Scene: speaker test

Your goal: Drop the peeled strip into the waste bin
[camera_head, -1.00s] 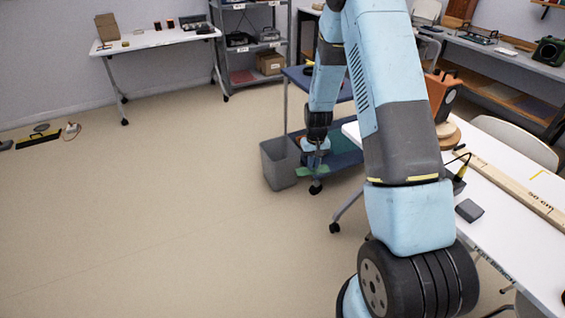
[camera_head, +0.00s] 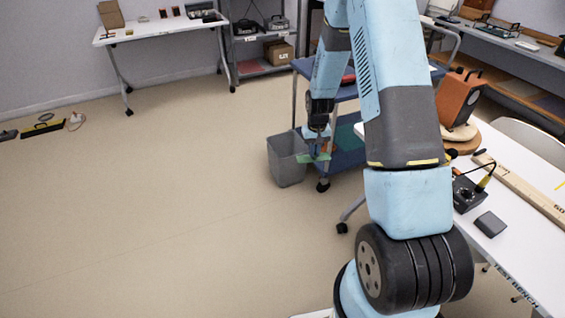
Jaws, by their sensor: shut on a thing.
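A grey waste bin (camera_head: 286,166) stands on the floor left of the blue cart. My gripper (camera_head: 318,155) points down at the bin's right side and is shut on a small green strip (camera_head: 306,158). In the picture the strip overlaps the bin's right upper edge. I cannot tell whether it is over the opening or in front of the bin. The fingertips are small and partly hidden.
The blue cart (camera_head: 343,160) stands right behind my gripper. A white test bench (camera_head: 500,240) at the right holds an orange speaker (camera_head: 458,98), a black device (camera_head: 468,194) and a wooden ruler (camera_head: 520,190).

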